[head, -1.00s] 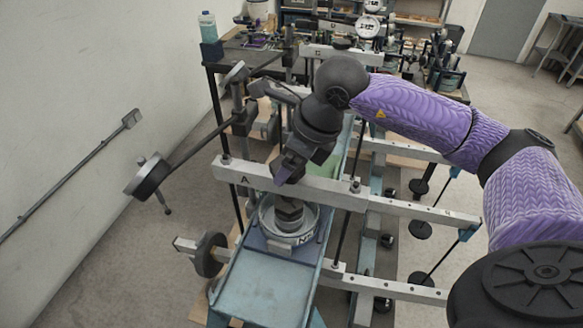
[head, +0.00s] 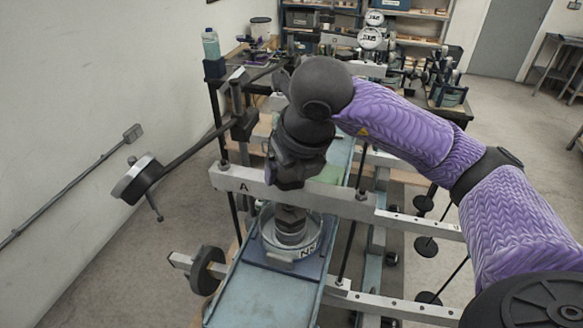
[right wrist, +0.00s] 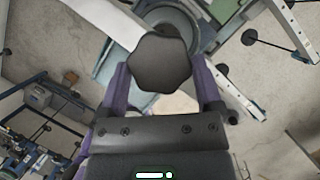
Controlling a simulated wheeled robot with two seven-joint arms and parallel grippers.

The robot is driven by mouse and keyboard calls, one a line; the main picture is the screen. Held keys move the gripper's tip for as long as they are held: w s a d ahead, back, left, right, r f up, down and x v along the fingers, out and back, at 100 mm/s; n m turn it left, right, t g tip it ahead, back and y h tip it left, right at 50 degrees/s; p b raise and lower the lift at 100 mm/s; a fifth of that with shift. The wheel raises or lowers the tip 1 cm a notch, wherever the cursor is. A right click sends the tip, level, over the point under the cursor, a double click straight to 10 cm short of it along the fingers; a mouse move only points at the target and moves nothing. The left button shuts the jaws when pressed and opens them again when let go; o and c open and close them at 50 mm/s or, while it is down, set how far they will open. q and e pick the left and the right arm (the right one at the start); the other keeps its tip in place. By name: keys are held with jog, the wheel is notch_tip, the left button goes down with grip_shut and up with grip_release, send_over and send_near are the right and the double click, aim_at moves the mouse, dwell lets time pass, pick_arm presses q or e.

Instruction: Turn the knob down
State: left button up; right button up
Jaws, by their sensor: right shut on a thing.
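The knob (right wrist: 162,63) is dark with a many-sided rim. In the right wrist view it sits between the two purple fingers of my right gripper (right wrist: 162,82), which is shut on it. In the head view my right gripper (head: 289,180) points down at the beam marked A (head: 242,184), and its dark body hides the knob. My left gripper is in neither view.
Below the beam, a dark block stands in a round pale dish (head: 270,238) on a blue-grey bench (head: 262,292). A black disc (head: 207,270) sits on a lower bar. A wall is at the left.

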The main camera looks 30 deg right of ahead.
dwell(0.5)
jog(key=o, duration=1)
jog(key=p+v, duration=0.1)
jog(key=v, duration=0.9)
